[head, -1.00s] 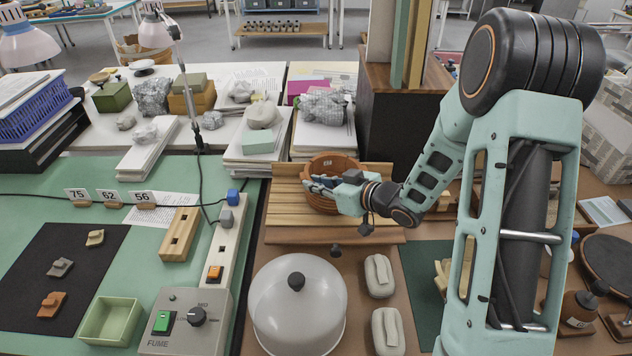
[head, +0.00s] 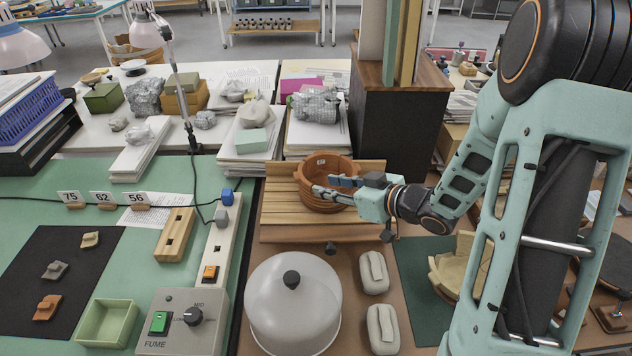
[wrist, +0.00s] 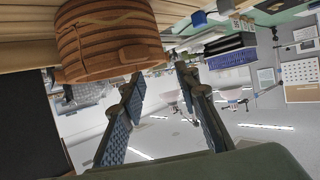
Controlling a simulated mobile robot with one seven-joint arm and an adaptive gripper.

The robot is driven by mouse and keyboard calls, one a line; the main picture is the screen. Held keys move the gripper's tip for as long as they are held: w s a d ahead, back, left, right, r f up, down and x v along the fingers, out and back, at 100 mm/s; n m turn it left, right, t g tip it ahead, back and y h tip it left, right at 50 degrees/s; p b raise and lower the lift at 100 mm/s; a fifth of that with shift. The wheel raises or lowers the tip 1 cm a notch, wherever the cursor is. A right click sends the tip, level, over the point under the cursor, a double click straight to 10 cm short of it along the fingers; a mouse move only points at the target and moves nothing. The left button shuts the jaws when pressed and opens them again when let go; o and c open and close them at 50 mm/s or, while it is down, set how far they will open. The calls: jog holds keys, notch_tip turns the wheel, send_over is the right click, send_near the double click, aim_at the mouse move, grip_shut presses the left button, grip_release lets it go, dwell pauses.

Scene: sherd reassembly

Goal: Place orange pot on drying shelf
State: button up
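The orange pot (head: 318,172) stands upright on the slatted wooden drying shelf (head: 285,215), toward its back middle. It is a ribbed, round, terracotta-coloured vessel with a small pale label inside its far wall. My gripper (head: 328,189) is at the pot's front right side, with its fingers pointing left. In the wrist view, my gripper (wrist: 156,85) is open with nothing between its fingers. The pot (wrist: 110,45) shows there at the top left, close to the fingertips. I cannot tell whether a finger touches it.
A grey dome lid (head: 292,310) and two wrapped pale blocks (head: 374,272) lie in front of the shelf. A dark cabinet (head: 395,125) stands behind it. A pale sherd bowl (head: 462,265) sits right, near my arm. Stacked papers (head: 250,160) stand at the shelf's back left.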

jog(key=shift+v, duration=2.25)
